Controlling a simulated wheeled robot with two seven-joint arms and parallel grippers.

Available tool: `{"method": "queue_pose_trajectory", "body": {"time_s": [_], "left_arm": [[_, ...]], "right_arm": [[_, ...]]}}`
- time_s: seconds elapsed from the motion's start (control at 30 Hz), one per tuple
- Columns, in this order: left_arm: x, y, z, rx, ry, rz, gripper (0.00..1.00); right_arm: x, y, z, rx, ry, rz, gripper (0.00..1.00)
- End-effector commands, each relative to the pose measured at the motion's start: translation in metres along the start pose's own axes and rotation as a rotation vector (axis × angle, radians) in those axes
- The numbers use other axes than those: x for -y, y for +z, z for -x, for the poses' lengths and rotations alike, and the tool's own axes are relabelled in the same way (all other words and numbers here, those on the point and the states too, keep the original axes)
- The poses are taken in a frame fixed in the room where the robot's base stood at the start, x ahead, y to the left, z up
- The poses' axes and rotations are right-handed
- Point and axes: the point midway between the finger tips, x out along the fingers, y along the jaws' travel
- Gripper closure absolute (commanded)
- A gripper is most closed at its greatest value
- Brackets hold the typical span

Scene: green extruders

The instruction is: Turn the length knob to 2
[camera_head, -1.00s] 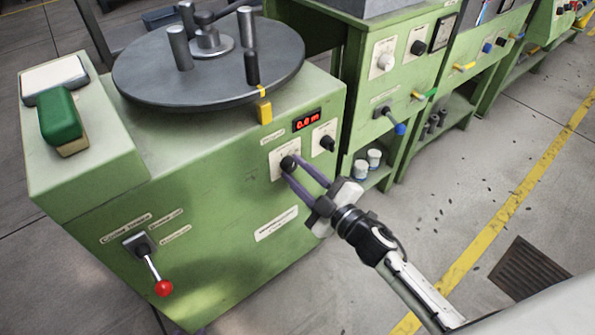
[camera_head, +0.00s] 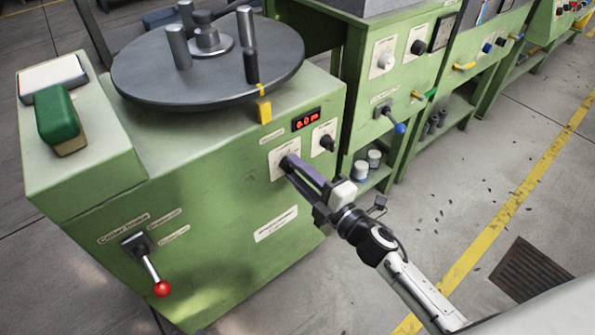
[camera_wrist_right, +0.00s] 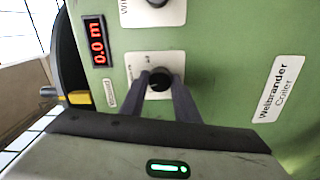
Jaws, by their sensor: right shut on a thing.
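The knob in my right gripper (camera_head: 287,164) is a small black one on a white plate (camera_head: 281,175) on the green coiler's front. I take it for the length knob (camera_wrist_right: 160,80); its label is too small to read. In the wrist view my right fingers stand on either side of the knob and hold it. In the head view the purple fingers hide most of the knob. The red display (camera_head: 307,120) above the plate reads 0.0 m in the wrist view (camera_wrist_right: 98,40). My left gripper is not in view.
A second black knob (camera_head: 327,142) sits close by on its own plate. A yellow block (camera_head: 264,111) and a dark turntable (camera_head: 205,75) are above. A red-ended lever (camera_head: 150,268) is at lower left. Open floor lies right of the machine.

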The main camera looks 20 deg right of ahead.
Motion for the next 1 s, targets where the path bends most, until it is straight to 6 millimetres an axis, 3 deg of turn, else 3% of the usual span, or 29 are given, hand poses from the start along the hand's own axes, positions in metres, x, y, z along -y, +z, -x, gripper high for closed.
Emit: {"method": "queue_pose_trajectory", "body": {"time_s": [0.37, 0.4, 0.5, 0.83, 1.0], "left_arm": [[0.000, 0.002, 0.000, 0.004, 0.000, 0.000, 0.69], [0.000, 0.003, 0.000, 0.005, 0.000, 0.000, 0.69], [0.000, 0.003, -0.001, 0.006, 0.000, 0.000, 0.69], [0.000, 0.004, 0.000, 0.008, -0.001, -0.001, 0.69], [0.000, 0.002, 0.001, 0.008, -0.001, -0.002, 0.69]], "right_arm": [[0.001, -0.001, 0.001, -0.001, -0.002, 0.003, 0.94], [0.001, 0.000, 0.001, -0.001, -0.002, 0.003, 0.68], [0.001, 0.000, 0.001, -0.001, -0.002, 0.003, 0.53], [0.001, 0.000, 0.003, 0.000, -0.001, 0.002, 0.53], [0.001, 0.000, 0.025, 0.001, -0.004, 0.002, 0.53]]}}
